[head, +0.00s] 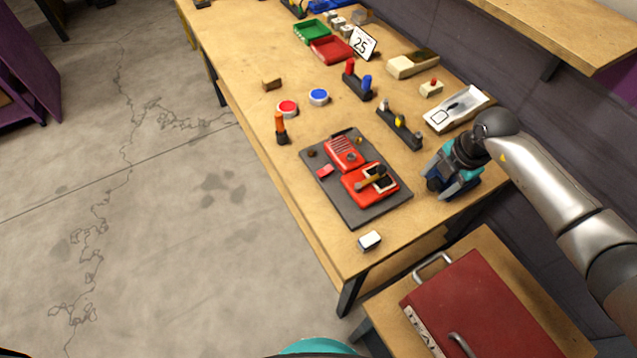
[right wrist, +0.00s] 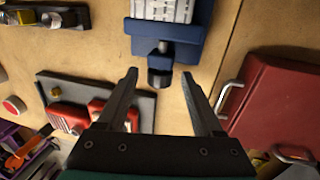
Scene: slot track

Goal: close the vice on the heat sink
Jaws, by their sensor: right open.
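The blue vice (right wrist: 202,42) is at the top of the right wrist view. The pale ribbed heat sink (right wrist: 163,9) sits in it, cut off by the frame's top edge. A dark screw knob (right wrist: 160,77) sticks out of the vice's near side. My right gripper (right wrist: 160,80) is open, with its fingers apart on either side of the knob in the picture; I cannot tell how far above it they are. In the head view my right gripper (head: 455,182) is over the bench's right side and hides most of the vice. My left gripper is not in view.
A dark mat (head: 340,205) with red parts lies left of the right gripper. A white tray (head: 466,121) and a dark rack (head: 399,128) stand behind. A small white-topped block (head: 370,240) is near the front. A red toolbox (head: 480,305) rests on a lower table.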

